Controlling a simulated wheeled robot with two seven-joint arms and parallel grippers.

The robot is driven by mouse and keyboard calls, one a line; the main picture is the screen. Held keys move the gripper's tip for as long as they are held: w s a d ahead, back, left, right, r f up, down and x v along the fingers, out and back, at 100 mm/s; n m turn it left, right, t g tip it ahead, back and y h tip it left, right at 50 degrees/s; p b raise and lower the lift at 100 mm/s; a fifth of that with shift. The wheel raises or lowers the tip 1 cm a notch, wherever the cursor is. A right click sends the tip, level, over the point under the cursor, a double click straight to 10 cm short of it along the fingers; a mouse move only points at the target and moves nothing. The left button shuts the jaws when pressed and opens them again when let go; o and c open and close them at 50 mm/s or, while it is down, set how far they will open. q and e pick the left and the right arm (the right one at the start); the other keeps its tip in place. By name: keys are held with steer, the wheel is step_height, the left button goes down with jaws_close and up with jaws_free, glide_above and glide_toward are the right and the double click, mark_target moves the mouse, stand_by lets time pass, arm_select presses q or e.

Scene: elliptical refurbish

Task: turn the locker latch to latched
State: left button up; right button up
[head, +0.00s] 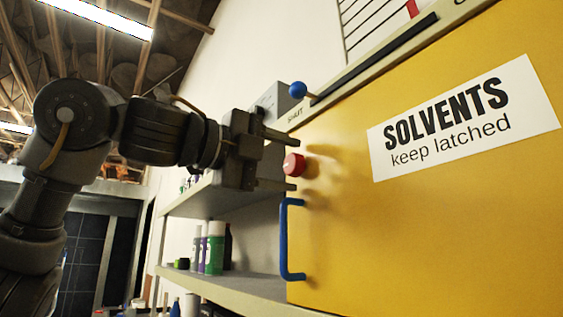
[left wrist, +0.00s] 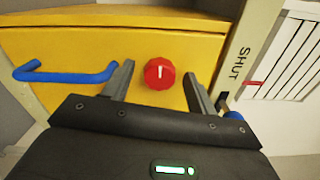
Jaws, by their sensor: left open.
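The yellow locker (head: 430,220) fills the right of the head view, with a white sign reading "SOLVENTS keep latched". Its red knob latch (head: 294,164) sits near the left edge of the door, above the blue door handle (head: 289,240). In the left wrist view the red knob (left wrist: 159,72) carries a short white mark. My left gripper (head: 285,160) is open, its fingers pointing at the door on either side of the knob. In the left wrist view the fingers (left wrist: 160,85) flank the knob with gaps on both sides. My right gripper is not in view.
A blue-ball lever (head: 298,90) sits on the frame above the door, near the word "SHUT". Left of the locker are grey shelves (head: 235,285) with spray cans (head: 214,250). The blue handle (left wrist: 65,75) is left of my fingers in the wrist view.

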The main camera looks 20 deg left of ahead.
arm_select(q)
steer(key=shift+s+a, duration=0.1)
steer(key=shift+s+a+f+b, duration=0.1)
steer(key=shift+s+a+b, duration=0.15)
steer(key=shift+s+b, duration=0.05)
steer(key=b+v, duration=0.2)
steer(key=v, duration=0.7)
steer(key=shift+s+a, duration=0.25)
steer(key=shift+s, duration=0.05)
